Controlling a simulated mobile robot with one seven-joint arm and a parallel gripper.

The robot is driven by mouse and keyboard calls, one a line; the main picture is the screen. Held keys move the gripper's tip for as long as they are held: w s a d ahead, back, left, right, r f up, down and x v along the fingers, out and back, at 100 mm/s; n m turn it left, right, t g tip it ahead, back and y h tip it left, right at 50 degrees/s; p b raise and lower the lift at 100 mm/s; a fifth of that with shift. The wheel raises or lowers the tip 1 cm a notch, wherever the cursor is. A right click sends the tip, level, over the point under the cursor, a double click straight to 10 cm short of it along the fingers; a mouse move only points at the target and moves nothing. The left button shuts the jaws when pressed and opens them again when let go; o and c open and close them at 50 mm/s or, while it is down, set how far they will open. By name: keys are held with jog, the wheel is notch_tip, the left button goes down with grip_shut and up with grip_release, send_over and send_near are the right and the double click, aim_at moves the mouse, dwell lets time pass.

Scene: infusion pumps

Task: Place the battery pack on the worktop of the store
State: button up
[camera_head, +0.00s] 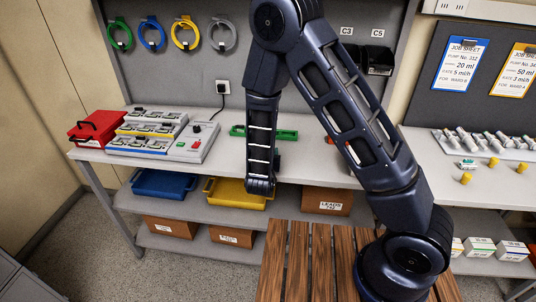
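I cannot pick out a battery pack with certainty. The worktop (215,172) is a long pale grey bench top along the back wall. My arm hangs in front of it, and its lower end stops below the bench's front edge, in front of a yellow bin. No gripper fingers show there, so I cannot see whether anything is held. A low green holder (287,134) lies on the worktop, partly hidden behind my forearm. A grey stepped rack (150,134) with several dark-topped slots and a grey box with red and green buttons (195,143) stand to its left.
A red case (97,128) stands at the worktop's left end. Blue (163,184) and yellow (225,190) bins and cardboard boxes (327,201) fill the shelves below. A slatted wooden surface (285,262) is in front. A right-hand bench (440,165) holds small parts.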

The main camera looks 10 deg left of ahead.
jog(key=shift+r, duration=0.1)
jog(key=s, duration=1.8)
jog(key=w+a+r+n+y, duration=0.2)
jog(key=w+a+r+y, duration=0.15)
jog(key=w+a, duration=0.35)
jog(key=w+a+r+n+y, duration=0.2)
jog(key=w+a+r, duration=0.3)
jog(key=w+a, duration=0.25)
jog(key=w+r+n+g+y, duration=0.3)
jog(key=w+r+n+y, duration=0.1)
jog(key=w+r, duration=1.1)
notch_tip(320, 180, up, 2)
jog(key=shift+w+a+r+g+y, duration=0.1)
jog(key=shift+w+a+g+y, duration=0.15)
jog(key=shift+g+y, duration=0.2)
